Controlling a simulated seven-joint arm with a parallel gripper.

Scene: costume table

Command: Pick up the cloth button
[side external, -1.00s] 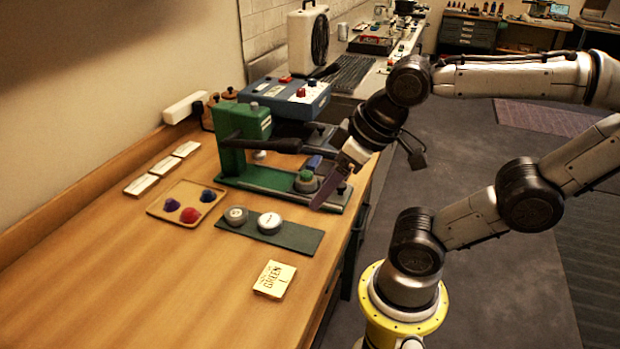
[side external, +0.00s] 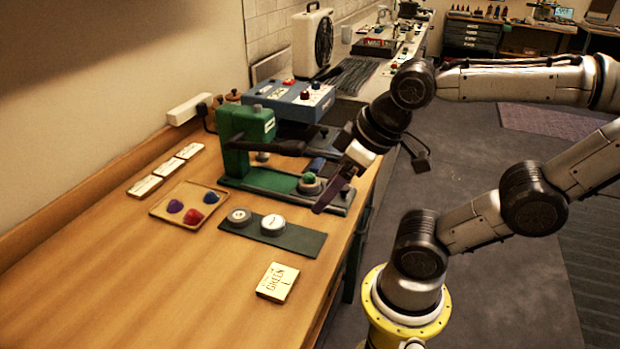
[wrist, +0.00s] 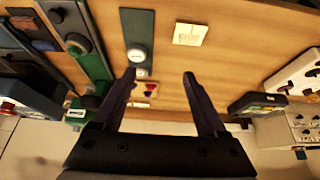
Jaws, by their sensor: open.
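A small green domed button (side external: 309,178), which looks like a cloth one, sits on the round grey die of the green press (side external: 247,124). Blue, red and purple domed pieces lie in a shallow wooden tray (side external: 160,209). My gripper (side external: 330,196) is at the front right end of the press base, close beside the green button in the side view. In the wrist view my gripper (wrist: 160,76) has its two dark fingers wide apart with nothing held between them.
A dark green plate (side external: 303,240) carries two round grey-white pieces. A card (side external: 278,282) reading "GREEN 1" lies in front. The black press lever (side external: 285,147) reaches toward my wrist. A blue control box (side external: 290,98) stands behind. The table's front left is clear.

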